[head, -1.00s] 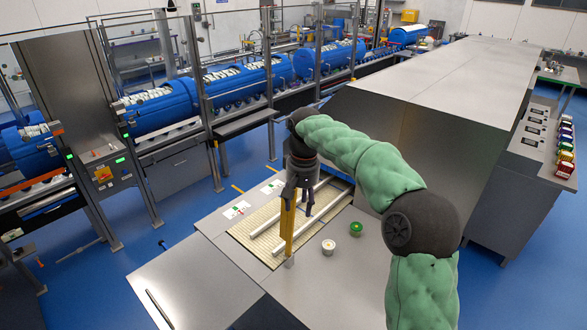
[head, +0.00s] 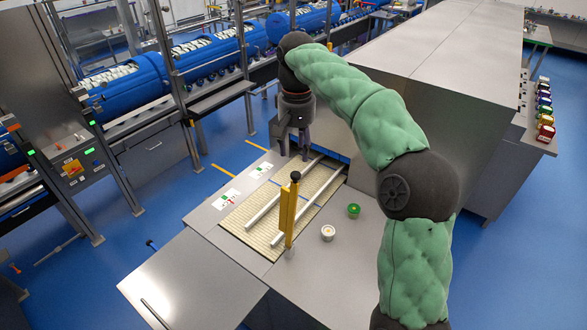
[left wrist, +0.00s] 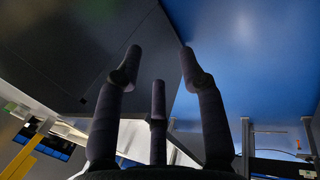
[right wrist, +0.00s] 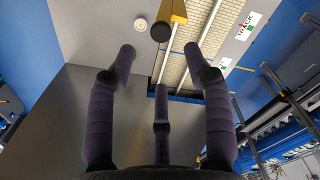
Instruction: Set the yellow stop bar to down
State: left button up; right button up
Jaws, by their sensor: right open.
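The yellow stop bar (head: 288,215) stands upright at the near right edge of the slatted conveyor bed, with a black knob (head: 295,176) on top. In the right wrist view the knob (right wrist: 161,32) and the yellow bar (right wrist: 176,12) show beyond the fingertips. My right gripper (head: 294,155) points down over the far part of the bed, apart from the bar. It is open and empty. My left gripper is not in the head view. In its wrist view the left gripper (left wrist: 160,68) has its fingers spread, with nothing between them.
Two white rails (head: 305,203) run along the slatted bed (head: 250,239). A green-topped cup (head: 353,211) and a white cup (head: 328,233) stand on the metal table to its right. A large grey housing (head: 430,75) stands behind. Blue tubs (head: 205,53) line the far conveyor.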

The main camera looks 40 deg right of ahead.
aim_at(296, 174)
notch_tip(296, 174, down, 8)
jog(key=shift+w+f, duration=0.1)
jog(key=shift+f, duration=0.05)
dwell(0.3)
grip_shut()
